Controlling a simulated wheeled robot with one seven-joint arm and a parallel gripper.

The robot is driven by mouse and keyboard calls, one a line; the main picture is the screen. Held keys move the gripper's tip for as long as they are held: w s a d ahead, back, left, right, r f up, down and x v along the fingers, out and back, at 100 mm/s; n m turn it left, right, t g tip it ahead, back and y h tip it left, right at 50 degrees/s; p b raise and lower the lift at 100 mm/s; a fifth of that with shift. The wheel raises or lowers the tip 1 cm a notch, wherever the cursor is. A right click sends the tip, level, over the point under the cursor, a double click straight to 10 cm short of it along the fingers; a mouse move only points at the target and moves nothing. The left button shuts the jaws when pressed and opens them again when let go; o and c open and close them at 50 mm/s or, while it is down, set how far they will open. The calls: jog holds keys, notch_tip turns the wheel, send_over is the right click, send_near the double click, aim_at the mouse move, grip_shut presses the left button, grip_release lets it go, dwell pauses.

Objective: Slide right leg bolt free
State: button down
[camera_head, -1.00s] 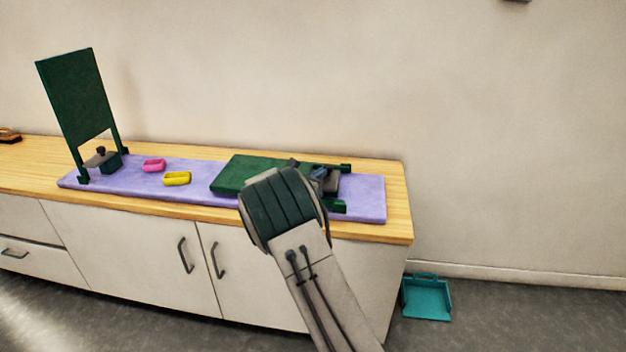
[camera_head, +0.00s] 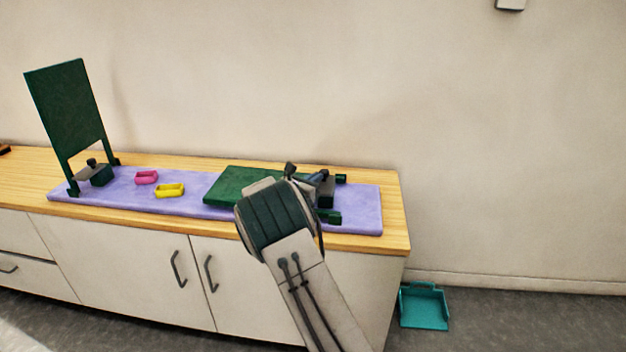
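A dark green panel with legs (camera_head: 235,184) lies flat on the purple mat (camera_head: 362,208), toward the right end of the counter. Its two leg ends (camera_head: 330,218) point right, with a dark block between them. My gripper (camera_head: 318,180) is over the leg end of this panel, mostly hidden behind my wrist. I cannot tell whether its fingers are open or shut, or whether they touch anything. A second green panel (camera_head: 68,108) stands upright on its legs at the left, with a dark block with a knob (camera_head: 96,173) at its foot. No leg bolt can be made out.
A pink tray (camera_head: 146,177) and a yellow tray (camera_head: 170,190) lie on the mat between the panels. The wooden counter (camera_head: 396,225) ends just right of the mat. A teal dustpan (camera_head: 424,306) is on the floor at the right.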

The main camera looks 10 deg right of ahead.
jog(key=shift+d+r, duration=0.1)
jog(key=shift+s, duration=0.3)
jog(key=f+p+v, duration=0.1)
jog(key=v, duration=1.2)
jog(key=shift+a+r, duration=0.45)
